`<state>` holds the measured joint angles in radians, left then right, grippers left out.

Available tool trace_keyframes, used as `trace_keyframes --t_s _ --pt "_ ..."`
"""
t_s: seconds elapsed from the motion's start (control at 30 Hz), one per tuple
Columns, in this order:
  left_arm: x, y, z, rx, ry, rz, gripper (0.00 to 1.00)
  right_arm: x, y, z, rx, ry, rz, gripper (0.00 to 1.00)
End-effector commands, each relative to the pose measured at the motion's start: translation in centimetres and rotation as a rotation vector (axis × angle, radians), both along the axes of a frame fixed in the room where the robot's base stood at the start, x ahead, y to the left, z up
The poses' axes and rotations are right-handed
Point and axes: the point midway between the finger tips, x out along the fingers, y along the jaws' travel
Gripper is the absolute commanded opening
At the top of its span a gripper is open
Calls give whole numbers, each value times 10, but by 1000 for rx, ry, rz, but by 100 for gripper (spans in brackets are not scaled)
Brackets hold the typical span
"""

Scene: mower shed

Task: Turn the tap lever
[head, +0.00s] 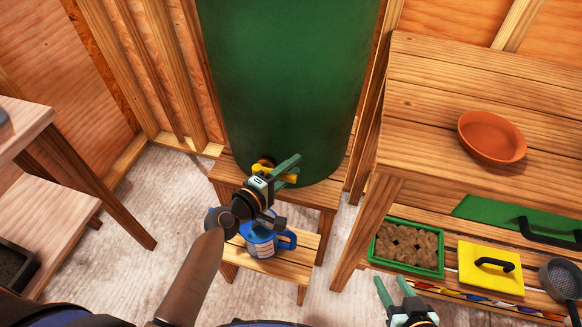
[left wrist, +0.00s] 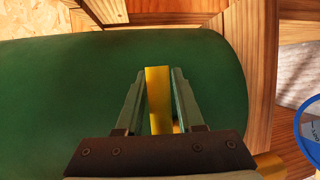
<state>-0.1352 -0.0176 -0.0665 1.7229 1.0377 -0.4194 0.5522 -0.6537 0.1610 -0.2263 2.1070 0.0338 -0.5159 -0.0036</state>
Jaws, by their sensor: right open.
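The tap lever (left wrist: 158,95) is a flat yellow bar in front of the green barrel (head: 285,80). In the head view its yellow end (head: 291,179) shows beside my left gripper (head: 288,167). The yellow tap body (head: 262,165) is partly hidden by the gripper. A blue mug (head: 262,243) with a label stands below. My right gripper (head: 394,287) is open and empty at the bottom edge.
The barrel rests on a wooden stand (head: 228,178) with a lower step (head: 260,265). At right, a workbench (head: 450,75) holds a terracotta saucer (head: 491,137); its lower shelf carries a green tray (head: 407,248) and a yellow float (head: 490,268). A table (head: 30,125) stands at left.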

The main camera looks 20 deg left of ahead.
Motion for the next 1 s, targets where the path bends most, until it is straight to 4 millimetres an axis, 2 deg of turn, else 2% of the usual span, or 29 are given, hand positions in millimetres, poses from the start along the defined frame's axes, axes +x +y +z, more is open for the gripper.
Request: trace_keyframes --t_s 0.03,0.3,1.0 --pt "0 0 0 0 0 0 30 -1 0 -1 1 3 0 50" --pt "0 0 0 0 1 0 0 -5 1 -4 1 14 1 50" --pt "-1 0 -1 1 2 0 0 -6 3 -4 6 17 0 50"
